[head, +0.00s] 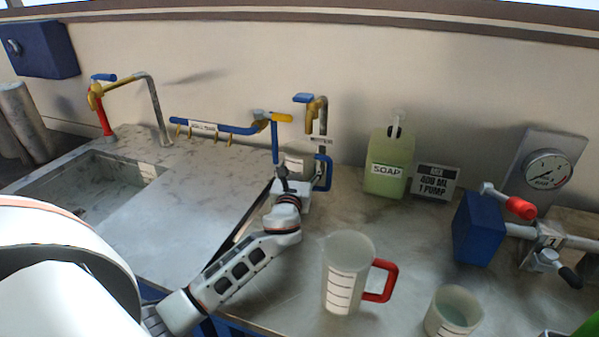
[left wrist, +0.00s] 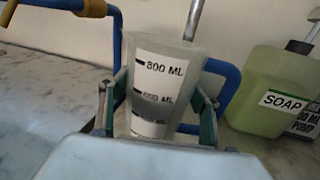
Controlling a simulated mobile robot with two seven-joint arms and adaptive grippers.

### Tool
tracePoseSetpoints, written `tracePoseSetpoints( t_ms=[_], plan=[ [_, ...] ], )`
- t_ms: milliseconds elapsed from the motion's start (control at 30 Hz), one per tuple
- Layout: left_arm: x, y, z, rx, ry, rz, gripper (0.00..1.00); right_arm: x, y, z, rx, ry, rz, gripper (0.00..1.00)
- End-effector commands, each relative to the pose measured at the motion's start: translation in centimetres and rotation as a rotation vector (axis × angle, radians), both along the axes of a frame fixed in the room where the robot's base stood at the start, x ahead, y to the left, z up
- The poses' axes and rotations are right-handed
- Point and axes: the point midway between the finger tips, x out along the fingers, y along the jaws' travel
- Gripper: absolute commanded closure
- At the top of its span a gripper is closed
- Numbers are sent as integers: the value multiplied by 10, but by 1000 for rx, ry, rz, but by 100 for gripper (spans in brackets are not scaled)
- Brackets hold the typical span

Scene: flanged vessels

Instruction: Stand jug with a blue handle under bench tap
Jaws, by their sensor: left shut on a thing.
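The jug with a blue handle (head: 300,157) stands upright at the back of the bench, close to the wall. In the left wrist view the jug (left wrist: 165,72) shows a white millilitre scale, with its blue handle to the right. My left gripper (head: 290,184) is shut on it, a finger on each side. A yellow tap with a blue lever (head: 315,112) comes from the wall right above or just behind the jug. I cannot tell whether its outlet is over the jug's mouth. The jug's base is hidden by my gripper. My right gripper is not in view.
A blue pipe with a yellow lever (head: 230,128) runs just left of the jug. A green soap bottle (head: 388,165) and a sign (head: 434,183) stand to its right. A red-handled jug (head: 347,270), a cup (head: 453,312) and a valve assembly (head: 480,228) occupy the right front. The sink (head: 90,185) is at left.

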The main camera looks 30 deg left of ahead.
Motion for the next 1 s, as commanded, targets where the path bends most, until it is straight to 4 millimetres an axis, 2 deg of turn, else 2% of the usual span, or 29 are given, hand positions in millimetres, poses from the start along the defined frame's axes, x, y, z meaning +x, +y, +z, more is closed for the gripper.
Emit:
tracePoseSetpoints(
  t_ms=[67, 433, 467, 500, 533, 933, 1000],
  plan=[
    [0, 0, -11, 0, 1, 0, 65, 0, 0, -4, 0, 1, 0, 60],
    [0, 0, -13, 0, 0, 0, 65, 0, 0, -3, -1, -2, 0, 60],
    [0, 0, -14, 0, 1, 0, 35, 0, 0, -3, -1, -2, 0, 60],
    [0, 0, -14, -1, 0, 0, 25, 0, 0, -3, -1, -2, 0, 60],
    [0, 0, -14, 0, 0, 0, 21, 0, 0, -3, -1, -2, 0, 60],
    [0, 0, -9, 0, -1, 0, 21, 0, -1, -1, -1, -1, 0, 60],
    [-7, -4, -11, 0, 2, -2, 21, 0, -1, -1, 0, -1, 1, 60]
  ],
)
